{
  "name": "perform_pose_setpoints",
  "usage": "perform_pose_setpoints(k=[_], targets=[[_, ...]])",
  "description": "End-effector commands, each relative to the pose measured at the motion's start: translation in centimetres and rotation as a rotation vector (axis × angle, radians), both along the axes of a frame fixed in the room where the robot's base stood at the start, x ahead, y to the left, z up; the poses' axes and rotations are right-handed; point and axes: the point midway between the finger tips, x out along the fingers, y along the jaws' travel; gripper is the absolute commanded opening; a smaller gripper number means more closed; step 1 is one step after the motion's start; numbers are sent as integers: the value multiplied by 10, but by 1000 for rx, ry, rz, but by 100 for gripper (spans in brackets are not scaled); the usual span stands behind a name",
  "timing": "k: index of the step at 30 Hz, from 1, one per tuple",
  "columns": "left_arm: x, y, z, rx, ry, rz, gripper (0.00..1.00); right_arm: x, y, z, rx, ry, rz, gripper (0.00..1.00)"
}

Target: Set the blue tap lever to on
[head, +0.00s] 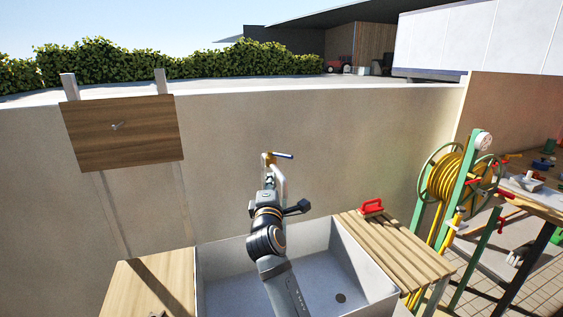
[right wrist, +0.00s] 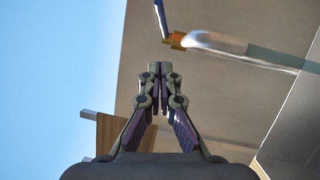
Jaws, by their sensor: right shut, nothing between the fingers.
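The blue tap lever (head: 284,156) sticks out to the right from the top of the brass tap (head: 265,160), above the sink in the head view. In the right wrist view the lever (right wrist: 160,18) is at the top edge, joined to the brass part (right wrist: 177,40). A pale, shiny spout (right wrist: 215,42) runs right from it. My right gripper (right wrist: 154,70) is shut and empty, its fingertips just below the tap in that picture and apart from the lever. In the head view my right arm hides part of the tap. My left gripper is out of view.
A grey sink (head: 325,285) lies below my right arm, with a slatted wooden board (head: 395,250) on its right and a red-handled brush (head: 371,206) on it. A concrete wall (head: 330,130) stands behind. A yellow hose reel (head: 452,178) stands at right.

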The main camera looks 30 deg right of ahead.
Motion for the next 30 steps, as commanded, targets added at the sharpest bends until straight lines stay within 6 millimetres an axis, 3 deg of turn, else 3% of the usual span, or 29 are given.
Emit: perform_pose_setpoints(k=[9,17,30], targets=[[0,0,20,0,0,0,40,57,-38,14,0,1,-3,0],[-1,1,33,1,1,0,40,62,-68,17,2,1,-1,0],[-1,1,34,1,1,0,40,63,-73,17,3,0,-1,0]])
